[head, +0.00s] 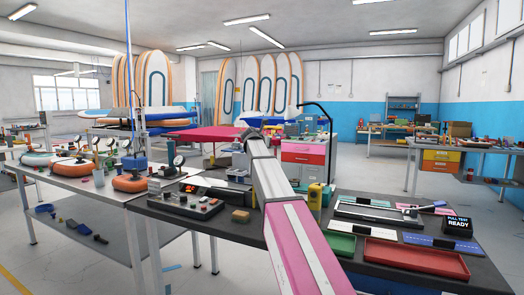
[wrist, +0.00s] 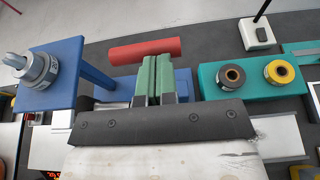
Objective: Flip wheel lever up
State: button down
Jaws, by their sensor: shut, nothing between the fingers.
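My gripper (wrist: 153,75) shows in the wrist view with its two green-padded fingers shut together and nothing between them. The fingertips are close to a red cylinder (wrist: 145,50), which lies crosswise just beyond them; I cannot tell whether they touch. A blue part (wrist: 122,88) shows partly behind the fingers. To the left is a blue block (wrist: 48,75) with a silver fitting (wrist: 38,70) and a slanted blue bar (wrist: 98,78) at its right side. I cannot tell which part is the wheel lever. In the head view my arm hides the fingers.
In the wrist view a teal block (wrist: 252,82) with a black ring and a yellow ring stands at right, with a white box (wrist: 257,34) beyond. The dark bench (head: 225,222) in the head view holds a control box (head: 192,203), a red tray (head: 415,259) and a display (head: 457,226).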

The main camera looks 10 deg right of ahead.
jog(key=w+d, duration=0.3)
jog(key=w, duration=0.2)
jog(key=shift+d+r, duration=0.15)
jog(key=shift+d, duration=0.2)
jog(key=shift+w, duration=0.2)
jog(key=s+a+r, duration=0.6)
jog(key=s+r, duration=0.1)
jog(key=s, duration=0.2)
jog(key=shift+a+r, duration=0.2)
jog(key=shift+r, duration=0.2)
